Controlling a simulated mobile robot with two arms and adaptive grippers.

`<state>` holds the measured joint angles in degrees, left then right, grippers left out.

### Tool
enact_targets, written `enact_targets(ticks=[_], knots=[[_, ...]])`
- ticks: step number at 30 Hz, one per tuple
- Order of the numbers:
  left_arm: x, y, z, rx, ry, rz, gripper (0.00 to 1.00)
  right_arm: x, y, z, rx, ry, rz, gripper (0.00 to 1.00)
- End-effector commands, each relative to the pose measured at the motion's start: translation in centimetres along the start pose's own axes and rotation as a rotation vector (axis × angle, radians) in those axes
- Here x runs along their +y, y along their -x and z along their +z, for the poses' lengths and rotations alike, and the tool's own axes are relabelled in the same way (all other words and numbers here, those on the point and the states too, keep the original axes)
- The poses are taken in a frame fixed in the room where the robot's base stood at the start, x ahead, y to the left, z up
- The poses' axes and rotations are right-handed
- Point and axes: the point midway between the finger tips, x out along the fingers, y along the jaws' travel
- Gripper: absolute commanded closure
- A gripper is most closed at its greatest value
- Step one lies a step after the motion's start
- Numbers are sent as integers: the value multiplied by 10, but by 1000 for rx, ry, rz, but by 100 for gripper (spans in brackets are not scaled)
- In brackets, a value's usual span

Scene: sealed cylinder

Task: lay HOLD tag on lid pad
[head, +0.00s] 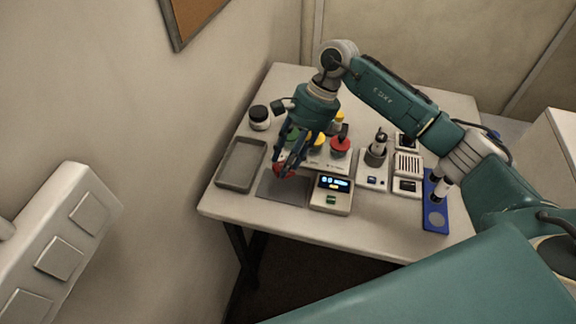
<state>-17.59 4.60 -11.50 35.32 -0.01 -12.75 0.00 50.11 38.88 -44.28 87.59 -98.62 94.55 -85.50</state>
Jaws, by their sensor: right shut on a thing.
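My right gripper (287,165) reaches down over the table and is shut on a small red thing (283,172). The red thing is partly hidden by the fingers, and I cannot read any lettering on it. It is over or at the back edge of a flat dark grey pad (272,190) at the table's front; I cannot tell whether they touch. I cannot tell for sure which surface is the lid pad. My left gripper is not in view.
A grey tray (222,179) and a dark-lidded jar (259,121) stand at left. A lit display unit (331,203) is right of the pad. Behind are coloured caps, including a red one (340,145). A grey cylinder (376,154) and blue holder (430,223) stand at right.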

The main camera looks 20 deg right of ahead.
Motion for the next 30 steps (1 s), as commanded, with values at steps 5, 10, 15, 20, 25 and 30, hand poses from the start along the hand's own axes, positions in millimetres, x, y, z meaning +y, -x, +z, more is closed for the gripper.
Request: enact_targets(ticks=[5,10,15,20,25,30], knots=[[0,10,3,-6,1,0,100,5,-19,-7,-3,-4,5,76],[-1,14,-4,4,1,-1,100,7,-37,-16,0,-2,2,76],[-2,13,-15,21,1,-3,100,6,-38,-16,1,0,1,76],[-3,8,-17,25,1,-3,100,7,-41,-18,1,-1,1,76],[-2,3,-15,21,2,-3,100,8,-44,-19,0,-1,1,76],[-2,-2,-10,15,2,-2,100,8,-47,-20,0,-1,1,76]])
